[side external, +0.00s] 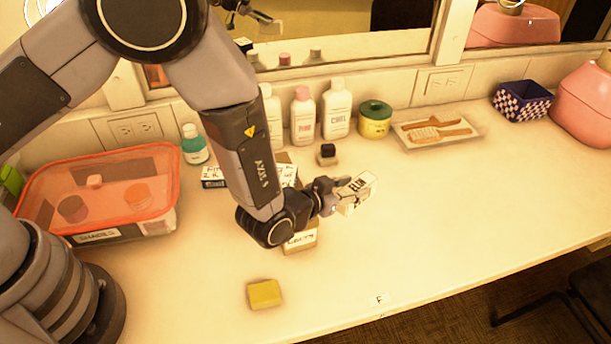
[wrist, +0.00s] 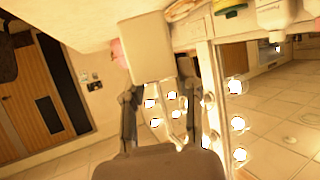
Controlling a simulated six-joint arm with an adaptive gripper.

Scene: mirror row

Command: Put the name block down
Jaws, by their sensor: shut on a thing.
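The name block (side external: 355,189) is a pale block with dark lettering that seems to read "ELIN". In the wrist view the block (wrist: 146,47) shows as a plain cream face beyond the fingers of my gripper (wrist: 158,100).
Other lettered blocks (side external: 214,176) lie partly behind my arm. A yellow sponge (side external: 264,294) lies in front. A lidded box (side external: 100,195) is at left. Bottles (side external: 337,109), a green-lidded jar (side external: 375,119) and a brush tray (side external: 437,130) line the back.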

